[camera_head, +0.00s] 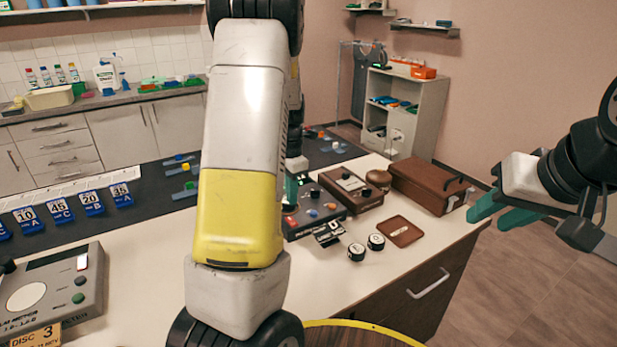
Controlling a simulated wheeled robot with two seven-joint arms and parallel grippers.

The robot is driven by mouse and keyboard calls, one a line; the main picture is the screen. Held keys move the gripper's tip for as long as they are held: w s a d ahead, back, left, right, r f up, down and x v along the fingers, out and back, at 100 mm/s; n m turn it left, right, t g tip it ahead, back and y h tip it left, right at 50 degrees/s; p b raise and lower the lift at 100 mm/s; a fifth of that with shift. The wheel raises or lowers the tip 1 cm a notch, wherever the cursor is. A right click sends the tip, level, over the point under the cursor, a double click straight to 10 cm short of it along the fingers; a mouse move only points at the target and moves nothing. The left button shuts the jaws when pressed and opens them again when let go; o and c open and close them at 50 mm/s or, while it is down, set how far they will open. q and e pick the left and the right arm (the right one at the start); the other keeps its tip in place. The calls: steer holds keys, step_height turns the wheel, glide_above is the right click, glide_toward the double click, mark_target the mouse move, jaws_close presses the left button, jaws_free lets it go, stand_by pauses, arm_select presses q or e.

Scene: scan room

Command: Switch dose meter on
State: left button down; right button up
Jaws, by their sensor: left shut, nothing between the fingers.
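Two devices could be the dose meter; I cannot tell which. A dark control box (321,213) with coloured knobs lies on the white counter, partly behind my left arm. A brown box with a dial (350,187) stands just behind it. My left gripper (291,190) is shut and empty, at the left edge of the dark box. My arm hides much of it, and I cannot tell whether it touches the box. My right gripper (505,208) has its teal fingers apart, empty, off the counter's right side.
A grey meter (78,285) with a round pale disc and buttons is at the left. Blue numbered tags (60,211) stand behind it. Two round black-and-white knobs (366,246), a brown tray (400,231) and a brown case (428,186) lie right.

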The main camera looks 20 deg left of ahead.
mark_target(293, 223)
arm_select(q)
step_height(293, 223, down, 7)
steer(key=shift+f, duration=0.1)
stand_by(0.4)
